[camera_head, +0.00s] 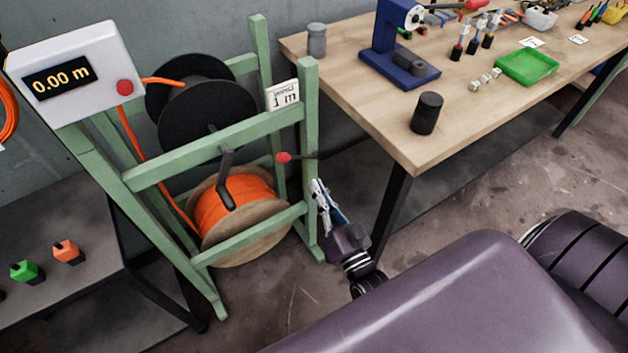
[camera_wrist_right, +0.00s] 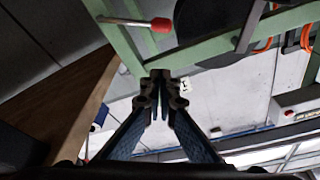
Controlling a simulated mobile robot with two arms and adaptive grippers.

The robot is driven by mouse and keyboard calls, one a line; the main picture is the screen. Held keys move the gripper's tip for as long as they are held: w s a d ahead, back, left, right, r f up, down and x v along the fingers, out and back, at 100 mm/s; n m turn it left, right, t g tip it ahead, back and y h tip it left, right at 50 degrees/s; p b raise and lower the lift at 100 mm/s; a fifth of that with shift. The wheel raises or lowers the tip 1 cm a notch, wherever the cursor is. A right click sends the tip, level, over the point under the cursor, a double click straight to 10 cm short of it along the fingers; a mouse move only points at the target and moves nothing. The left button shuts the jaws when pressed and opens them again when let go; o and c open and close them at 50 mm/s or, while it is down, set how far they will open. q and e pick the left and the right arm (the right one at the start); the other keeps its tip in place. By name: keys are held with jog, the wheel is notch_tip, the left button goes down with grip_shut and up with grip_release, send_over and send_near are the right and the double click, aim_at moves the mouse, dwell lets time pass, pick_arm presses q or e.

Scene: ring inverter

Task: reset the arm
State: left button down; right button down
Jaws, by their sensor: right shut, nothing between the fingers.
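My right gripper (camera_head: 325,203) is shut and empty beside the front right post of the green reel frame (camera_head: 310,130). Its closed fingers also show in the right wrist view (camera_wrist_right: 161,95). A lever with a red knob (camera_head: 283,157) sits on the frame above my gripper, and it also shows in the right wrist view (camera_wrist_right: 160,25), apart from the fingers. My left gripper is not in view.
The frame holds a black reel (camera_head: 205,118) and an orange cable spool (camera_head: 235,205). A meter box (camera_head: 75,70) reads 0.00 m. A wooden workbench (camera_head: 400,140) with a black cylinder (camera_head: 427,113) and blue press (camera_head: 400,65) stands at right. A dark table (camera_head: 60,220) is at left.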

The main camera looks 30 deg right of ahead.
jog(key=s+a+f+n+g, duration=0.15)
jog(key=s+f+g, duration=0.3)
jog(key=f, duration=0.65)
jog(key=s+a+f+n+g+y, duration=0.1)
jog(key=s+f+n+g, duration=0.3)
jog(key=f, duration=0.7)
jog(key=s+a+f+m+g, duration=0.15)
jog(key=s+f, duration=0.35)
jog(key=f, duration=0.6)
jog(key=s+d+f+n+g, duration=0.1)
jog(key=s+f+g, duration=0.3)
jog(key=s, duration=0.9)
jog(key=s+d+f+n+g, duration=0.2)
jog(key=s+f+g, duration=0.3)
jog(key=s+f, duration=0.4)
jog(key=s+n, duration=0.1)
jog(key=s, duration=0.3)
jog(key=shift+s+f+h, duration=0.3)
jog(key=shift+s+f, duration=0.1)
